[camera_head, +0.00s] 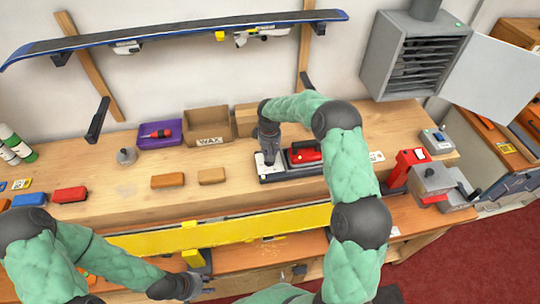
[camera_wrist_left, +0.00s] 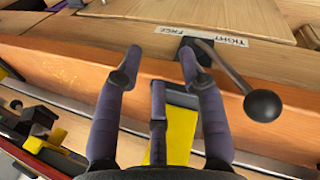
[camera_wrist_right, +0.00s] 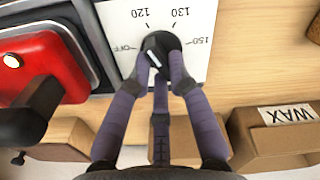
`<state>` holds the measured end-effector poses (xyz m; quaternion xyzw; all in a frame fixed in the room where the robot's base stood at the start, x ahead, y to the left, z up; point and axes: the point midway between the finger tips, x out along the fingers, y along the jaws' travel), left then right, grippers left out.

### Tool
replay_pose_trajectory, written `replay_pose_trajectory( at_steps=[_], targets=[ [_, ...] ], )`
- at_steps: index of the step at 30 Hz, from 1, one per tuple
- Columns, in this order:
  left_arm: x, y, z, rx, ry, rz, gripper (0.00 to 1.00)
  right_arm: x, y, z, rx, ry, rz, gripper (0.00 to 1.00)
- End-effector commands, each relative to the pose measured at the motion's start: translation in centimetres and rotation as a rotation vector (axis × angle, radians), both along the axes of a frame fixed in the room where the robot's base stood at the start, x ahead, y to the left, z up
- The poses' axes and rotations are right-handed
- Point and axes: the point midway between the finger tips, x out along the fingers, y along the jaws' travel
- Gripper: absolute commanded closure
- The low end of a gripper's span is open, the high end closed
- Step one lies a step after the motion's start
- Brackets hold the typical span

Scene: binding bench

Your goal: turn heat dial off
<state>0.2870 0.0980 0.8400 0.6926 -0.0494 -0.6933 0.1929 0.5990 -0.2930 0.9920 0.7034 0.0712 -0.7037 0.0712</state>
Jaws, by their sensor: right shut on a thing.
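The heat dial (camera_wrist_right: 158,48) is a black knob with a white mark, on a white plate (camera_wrist_right: 112,20) printed OFF, 120, 130 and 150. The white mark lies on the side of the knob toward OFF. My right gripper (camera_wrist_right: 163,62) is shut on the dial, its fingertips on either side; in the head view the right gripper (camera_head: 268,158) comes down from above and covers the dial. The plate sits on the iron's grey base (camera_head: 292,171). My left gripper (camera_wrist_left: 160,55) is open at the bench front, its right finger close to a lever (camera_wrist_left: 225,70).
A red iron (camera_head: 305,154) rests beside the plate. A WAX box (camera_head: 207,125) stands behind. A yellow-based ski (camera_head: 230,232) runs along the bench front. A red-handled tool (camera_head: 405,168) stands at right.

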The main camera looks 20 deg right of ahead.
Motion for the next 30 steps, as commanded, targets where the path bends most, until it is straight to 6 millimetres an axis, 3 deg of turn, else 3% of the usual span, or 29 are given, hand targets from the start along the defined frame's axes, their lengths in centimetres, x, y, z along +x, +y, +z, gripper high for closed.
replay_pose_trajectory(
  at_steps=[18,30],
  targets=[
    [0.0,0.0,0.05,0.0,0.0,0.0,0.6,0.15,0.34,0.07,-0.001,-0.001,0.579,1.0],
    [0.0,0.0,0.27,0.0,0.0,0.0,0.6,0.15,0.51,0.08,0.0,-0.002,0.856,1.0]
  ],
)
